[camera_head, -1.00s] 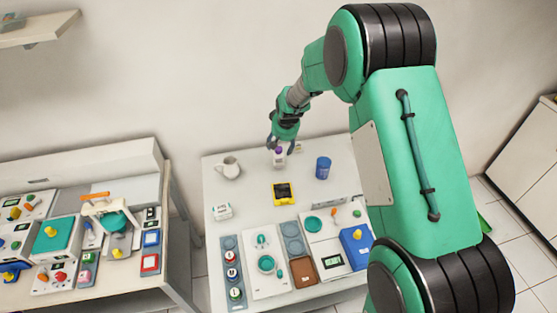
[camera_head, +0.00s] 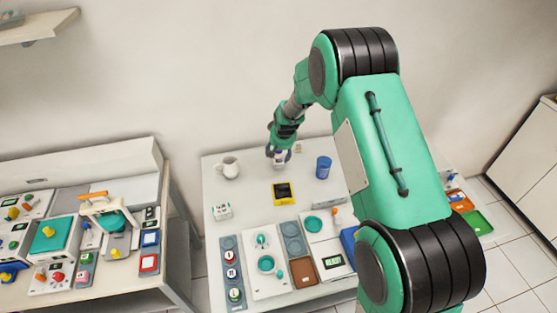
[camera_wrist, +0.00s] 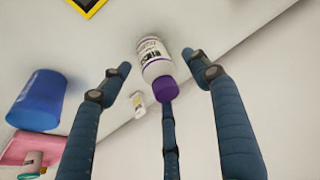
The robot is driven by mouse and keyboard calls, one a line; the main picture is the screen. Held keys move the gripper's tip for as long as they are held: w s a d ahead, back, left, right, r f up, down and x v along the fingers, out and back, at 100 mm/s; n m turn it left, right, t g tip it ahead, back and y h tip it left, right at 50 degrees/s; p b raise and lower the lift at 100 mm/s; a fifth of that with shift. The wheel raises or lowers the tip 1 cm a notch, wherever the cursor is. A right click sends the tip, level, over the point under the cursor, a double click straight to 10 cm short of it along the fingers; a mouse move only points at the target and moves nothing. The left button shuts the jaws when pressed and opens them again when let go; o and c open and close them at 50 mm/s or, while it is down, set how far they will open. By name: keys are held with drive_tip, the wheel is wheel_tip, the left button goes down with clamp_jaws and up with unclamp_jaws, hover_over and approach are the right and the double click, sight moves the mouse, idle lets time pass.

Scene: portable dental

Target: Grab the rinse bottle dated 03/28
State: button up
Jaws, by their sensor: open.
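The bottle (camera_wrist: 154,58) is white with a purple cap and a printed label; the date on it cannot be read. In the wrist view it lies between the fingers of my gripper (camera_wrist: 160,73), with gaps on both sides. The third finger shows close behind the cap, and I cannot tell whether it touches. In the head view, my gripper (camera_head: 279,155) is low over the back of the table, and its fingers largely hide the bottle. My gripper is open.
A small pale item (camera_head: 297,147) stands behind right of the gripper. A white mug (camera_head: 229,167) is to the left, a blue cup (camera_head: 323,167) to the right. A yellow-and-black device (camera_head: 284,193) lies in front on the table (camera_head: 245,192). The wall rises close behind.

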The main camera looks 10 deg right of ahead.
sight(279, 157)
drive_tip(key=shift+d+b+x, duration=0.2)
drive_tip(key=shift+b+x, duration=0.35)
drive_tip(key=shift+x, duration=2.1)
drive_tip(key=shift+s, duration=0.2)
drive_tip(key=c, duration=1.2)
